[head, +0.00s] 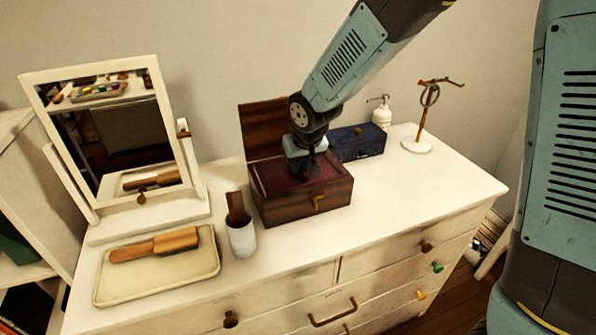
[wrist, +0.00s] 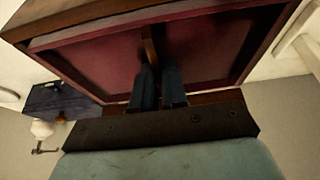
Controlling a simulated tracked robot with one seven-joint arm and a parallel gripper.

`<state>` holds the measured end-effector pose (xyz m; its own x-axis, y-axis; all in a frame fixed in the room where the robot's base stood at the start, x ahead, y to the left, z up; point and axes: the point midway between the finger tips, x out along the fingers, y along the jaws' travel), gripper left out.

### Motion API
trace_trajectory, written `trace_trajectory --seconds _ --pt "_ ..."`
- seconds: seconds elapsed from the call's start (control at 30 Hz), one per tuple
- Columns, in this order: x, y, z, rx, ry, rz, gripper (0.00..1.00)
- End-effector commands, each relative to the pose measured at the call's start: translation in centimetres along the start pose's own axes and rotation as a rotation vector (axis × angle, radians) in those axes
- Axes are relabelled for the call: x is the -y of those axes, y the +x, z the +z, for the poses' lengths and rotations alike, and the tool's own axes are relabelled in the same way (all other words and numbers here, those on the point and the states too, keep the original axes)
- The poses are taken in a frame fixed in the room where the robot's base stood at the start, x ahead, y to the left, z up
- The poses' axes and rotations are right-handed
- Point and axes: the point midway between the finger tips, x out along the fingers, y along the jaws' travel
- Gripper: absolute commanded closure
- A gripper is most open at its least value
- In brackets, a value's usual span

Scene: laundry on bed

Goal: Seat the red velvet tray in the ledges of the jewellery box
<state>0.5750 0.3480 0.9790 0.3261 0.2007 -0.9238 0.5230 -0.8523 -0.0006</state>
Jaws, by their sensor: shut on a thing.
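The wooden jewellery box (head: 299,204) stands on the white dresser with its lid (head: 262,128) open at the back. The red velvet tray (head: 276,182) lies in the box's top opening, inside the walls; I cannot tell whether it rests fully on the ledges. In the wrist view the tray (wrist: 95,68) fills most of the box opening, with a wooden divider across its middle. My gripper (head: 312,172) points down into the box. In the wrist view its fingers (wrist: 159,72) are shut on the tray's divider.
A dark blue box (head: 357,143) stands close behind on the right, with a white pump bottle (head: 381,112) and jewellery stand (head: 418,146) beyond. A white cup (head: 242,238) holding a brown item is at left, near a mirror (head: 122,140) and a brush tray (head: 205,270). The dresser top (head: 420,190) is clear at right.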

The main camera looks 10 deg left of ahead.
Motion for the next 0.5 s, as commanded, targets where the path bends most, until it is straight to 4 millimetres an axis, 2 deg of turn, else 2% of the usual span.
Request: trace_trajectory --seconds 0.13,0.47,0.5 --pt "0.1 1.8 0.8 0.002 -0.002 0.000 1.00" --pt "0.0 2.0 0.9 0.000 -0.001 0.000 1.00" --pt "0.0 2.1 1.0 0.001 -0.001 0.000 0.87"
